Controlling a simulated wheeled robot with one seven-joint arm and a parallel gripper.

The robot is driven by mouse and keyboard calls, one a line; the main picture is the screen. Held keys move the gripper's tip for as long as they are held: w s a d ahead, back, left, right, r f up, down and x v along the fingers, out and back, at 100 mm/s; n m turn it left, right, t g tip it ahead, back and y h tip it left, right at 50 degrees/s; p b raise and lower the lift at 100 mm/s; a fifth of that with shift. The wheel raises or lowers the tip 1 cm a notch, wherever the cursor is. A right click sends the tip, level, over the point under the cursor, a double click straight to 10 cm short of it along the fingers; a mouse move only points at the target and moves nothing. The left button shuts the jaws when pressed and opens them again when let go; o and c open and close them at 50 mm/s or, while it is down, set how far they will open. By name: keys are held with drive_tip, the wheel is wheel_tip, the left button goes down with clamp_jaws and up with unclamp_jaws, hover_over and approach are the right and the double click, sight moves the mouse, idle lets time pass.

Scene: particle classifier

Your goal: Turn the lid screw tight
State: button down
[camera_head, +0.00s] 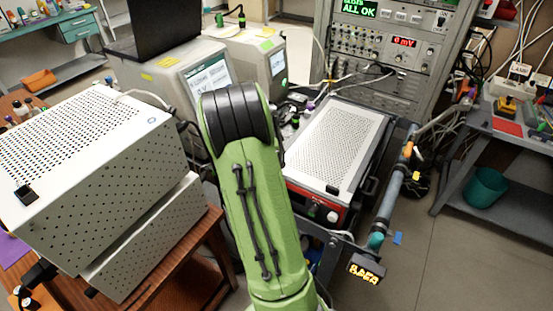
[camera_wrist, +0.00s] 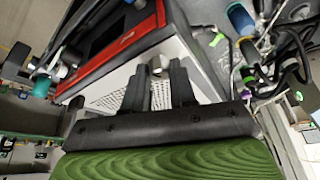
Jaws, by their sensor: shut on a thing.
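The white perforated lid (camera_head: 335,140) covers a red-fronted instrument (camera_head: 312,204) right of centre in the head view. In the wrist view the lid's perforated panel (camera_wrist: 108,92) lies behind my gripper (camera_wrist: 160,72). Its two dark fingers stand on either side of a small metallic screw head (camera_wrist: 158,64) and are shut on it. Whether the screw sits fully down on the lid cannot be told. In the head view my green arm hides the gripper and the screw.
A large white perforated box (camera_head: 90,150) stands on a wooden table at left. A rack of electronics (camera_head: 395,50) is behind. A pipe (camera_head: 389,195) runs along the instrument's right side. Cables (camera_wrist: 285,50) crowd the wrist view's right. Floor is open at lower right.

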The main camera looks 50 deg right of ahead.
drive_tip(key=shift+w+m+g+y, duration=0.1)
drive_tip(key=shift+m+g+y, duration=0.4)
drive_tip(key=shift+m, duration=1.1)
drive_tip(key=c, duration=0.9)
unclamp_jaws()
drive_tip(key=p+v, duration=0.4)
drive_tip(key=v, duration=1.1)
drive_tip(key=shift+w+a+r, duration=0.15)
drive_tip(key=shift+w+r, duration=0.1)
drive_tip(key=shift+w, duration=0.05)
